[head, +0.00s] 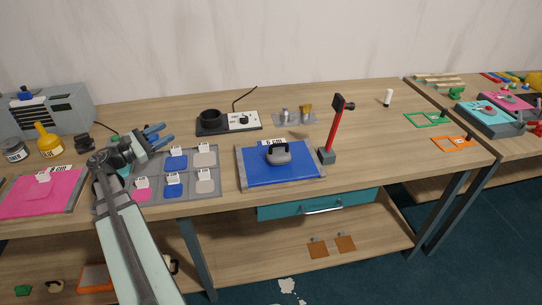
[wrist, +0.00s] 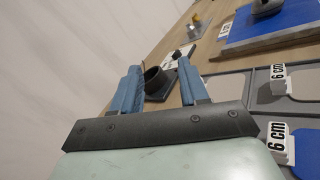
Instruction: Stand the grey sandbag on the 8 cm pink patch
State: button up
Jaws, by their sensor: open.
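The grey sandbag (head: 279,156), a dark grey block with a loop handle, stands on the blue sheet (head: 255,178) in the middle of the bench; its edge also shows at the top of the wrist view (wrist: 268,6). A pink sheet (head: 25,208) lies at the far left, with an 8 cm label at its back edge and a small lighter pink piece (head: 43,178) on it. Another pink patch (head: 140,195) lies in the grey tray, partly behind my arm. My gripper (head: 163,134) is open and empty above the tray's back left, well left of the sandbag.
The grey tray (head: 218,195) holds blue and beige patches with upright labels, some reading 6 cm. A black round holder (head: 210,121) stands behind it. A red-handled upright tool (head: 334,130) stands right of the blue sheet. Glue bottles (head: 48,142) stand at left.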

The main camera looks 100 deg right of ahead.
jog(key=s+a+f+g+y, duration=0.2)
jog(key=s+y, duration=0.3)
jog(key=s, duration=0.7)
jog(key=m+y, duration=0.2)
jog(key=y, duration=0.3)
send_near(272, 146)
jog(key=s, duration=0.7)
jog(key=shift+s+d+r, duration=0.1)
jog(key=shift+d, duration=0.2)
jog(key=shift+s+f, duration=0.2)
jog(key=shift+s, duration=1.15)
jog(key=shift+s+f, duration=0.2)
jog(key=shift+s, duration=1.1)
jog(key=shift+c, duration=0.2)
grip_shut()
